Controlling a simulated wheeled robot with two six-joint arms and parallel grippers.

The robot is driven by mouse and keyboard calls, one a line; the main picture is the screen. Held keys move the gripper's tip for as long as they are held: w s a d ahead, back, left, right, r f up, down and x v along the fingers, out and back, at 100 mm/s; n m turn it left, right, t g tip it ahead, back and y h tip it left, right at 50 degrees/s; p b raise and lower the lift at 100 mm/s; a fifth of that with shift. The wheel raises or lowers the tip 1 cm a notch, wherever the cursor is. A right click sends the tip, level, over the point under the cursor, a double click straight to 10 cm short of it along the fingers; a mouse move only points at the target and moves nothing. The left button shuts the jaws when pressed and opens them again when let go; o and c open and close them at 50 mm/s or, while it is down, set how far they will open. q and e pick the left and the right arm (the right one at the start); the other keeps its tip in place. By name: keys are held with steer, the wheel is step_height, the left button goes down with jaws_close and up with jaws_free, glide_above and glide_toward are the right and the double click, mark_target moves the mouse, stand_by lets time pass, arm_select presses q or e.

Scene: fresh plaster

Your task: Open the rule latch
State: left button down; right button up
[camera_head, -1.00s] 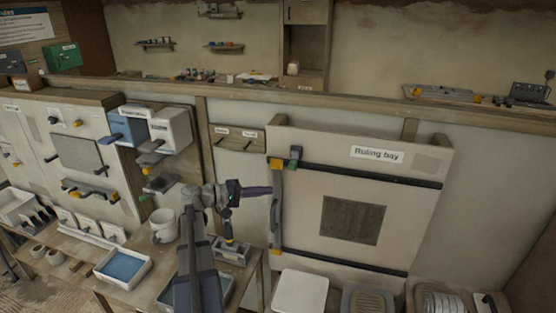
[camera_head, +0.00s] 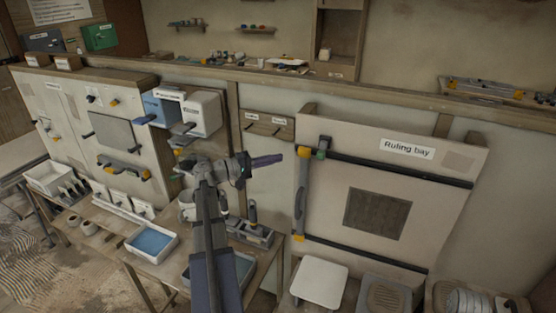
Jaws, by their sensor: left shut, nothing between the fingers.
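The board labelled Ruling bay (camera_head: 455,190) stands upright right of centre, with dark rails across its top and bottom. A grey upright bar with yellow ends, apparently the rule (camera_head: 301,192), lies along its left edge. A small green and dark block, perhaps the rule latch (camera_head: 322,146), sits at the top rail's left end, beside the bar's yellow top. My left gripper (camera_head: 280,158) is shut and empty. Its tips point right, just left of the bar's upper end and apparently apart from it; the depth gap is unclear. My right gripper is out of view.
Below my left arm is a workbench with a blue tray (camera_head: 151,241) and a grey tool holder (camera_head: 250,234). Pale and grey panels (camera_head: 318,281) stand below the board. A small wooden rack (camera_head: 267,126) hangs above the gripper. White and blue boxes (camera_head: 201,113) are mounted farther left.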

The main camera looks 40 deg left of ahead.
mark_target(322, 153)
arm_select(q)
steer(key=x, duration=0.7)
steer(key=shift+w+d, duration=0.45)
steer(key=shift+d, duration=0.55)
steer(key=shift+w+d, duration=0.3)
steer(key=shift+d, duration=0.65)
steer(key=shift+d+f+n+t+h+b, duration=0.3)
steer(key=shift+f+n+t+b, duration=0.25)
steer(key=shift+b, duration=1.05)
steer(key=d+n+t+b, duration=0.1)
steer(key=n+t+b, duration=0.1)
steer(key=b, duration=0.1)
steer(key=w+d+n+t+y+b, duration=0.1)
steer(key=d+n+b, duration=0.1)
steer(key=n+b, duration=0.1)
steer(key=w+d+n+t+y+b, duration=0.1)
steer(key=n+t+b, duration=0.1)
steer(key=n+b, duration=0.1)
steer(key=shift+d+f+t+b, duration=0.35)
steer(key=shift+d+f+b, duration=0.05)
steer(key=shift+f, duration=0.1)
